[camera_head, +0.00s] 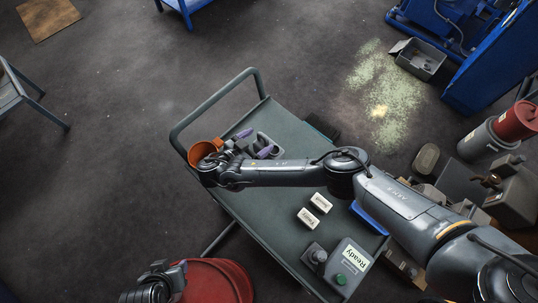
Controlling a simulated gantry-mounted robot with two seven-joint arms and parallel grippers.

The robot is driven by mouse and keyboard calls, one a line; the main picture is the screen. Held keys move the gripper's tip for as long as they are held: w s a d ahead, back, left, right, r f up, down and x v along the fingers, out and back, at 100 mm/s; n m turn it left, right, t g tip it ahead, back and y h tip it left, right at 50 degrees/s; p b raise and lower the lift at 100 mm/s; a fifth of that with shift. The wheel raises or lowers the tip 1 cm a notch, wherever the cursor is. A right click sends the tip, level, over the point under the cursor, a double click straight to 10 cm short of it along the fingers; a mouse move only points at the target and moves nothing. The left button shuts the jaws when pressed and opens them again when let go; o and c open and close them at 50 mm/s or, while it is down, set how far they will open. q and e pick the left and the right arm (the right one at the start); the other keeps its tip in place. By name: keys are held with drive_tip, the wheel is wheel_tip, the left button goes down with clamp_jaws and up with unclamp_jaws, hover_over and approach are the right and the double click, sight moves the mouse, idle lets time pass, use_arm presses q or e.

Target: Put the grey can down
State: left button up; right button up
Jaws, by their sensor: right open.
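My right gripper (254,142) is over the far left part of the cart top, its purple-tipped fingers spread open. A small dark grey object (268,141), which looks like the grey can, sits at the fingertips. It is small and partly covered, so I cannot tell whether it touches the fingers. My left gripper (160,283) is at the bottom left, beside a red round container, with its fingers too unclear to read.
The dark green cart (285,215) has a raised handle at its far left. An orange cup (203,152) is beside my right wrist. The red container (218,283) is left of the cart.

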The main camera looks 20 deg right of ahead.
sight(261, 138)
drive_tip(key=shift+w+d+f+b, duration=0.2)
drive_tip(key=shift+d+f+b, duration=0.05)
drive_tip(key=shift+d+b, duration=0.15)
drive_tip(key=shift+r+b+x, duration=0.2)
drive_tip(key=shift+b+x, duration=0.15)
drive_tip(key=shift+x, duration=1.9)
drive_tip(key=shift+w, duration=0.1)
drive_tip(key=shift+c, duration=0.4)
clamp_jaws()
drive_tip(key=shift+r, duration=0.1)
